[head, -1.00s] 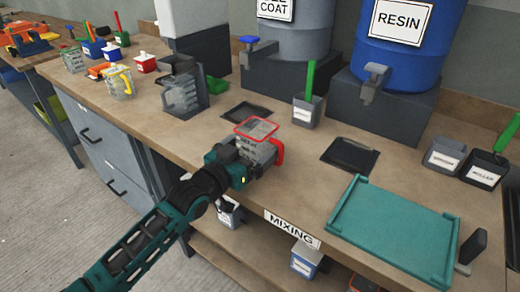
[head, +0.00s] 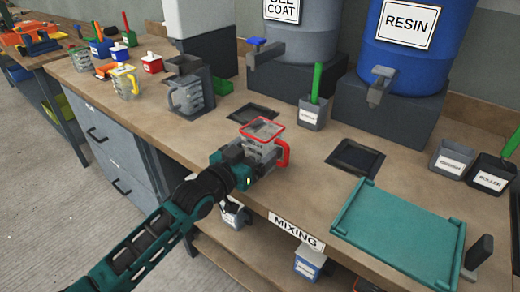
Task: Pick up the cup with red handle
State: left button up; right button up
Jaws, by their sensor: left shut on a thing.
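The cup with the red handle (head: 262,145) is a clear measuring cup with a red rim and a red handle on its right side. It is at the front part of the bench, in the middle of the head view. My left gripper (head: 246,158) is shut on the cup from its left, front side and covers part of its lower body. I cannot tell whether the cup's base touches the bench. My right gripper is not in view.
A dark square pad (head: 254,113) lies behind the cup, another (head: 354,157) to its right. A teal tray (head: 398,232) is at front right. A grey-handled cup (head: 186,97) and a yellow-handled cup (head: 124,82) stand left. The blue resin drum (head: 405,55) is behind.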

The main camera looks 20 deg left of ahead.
pick_arm(q)
notch_tip(320, 180, up, 20)
jog(key=p, duration=0.3)
jog(key=s+a+f+n+t+y, duration=0.1)
jog(key=s+f+n+y, duration=0.3)
jog(key=s+f, duration=0.9)
notch_tip(320, 180, down, 2)
jog(key=shift+a+f+y, duration=0.15)
jog(key=shift+a+y, duration=0.45)
jog(key=shift+y, duration=0.5)
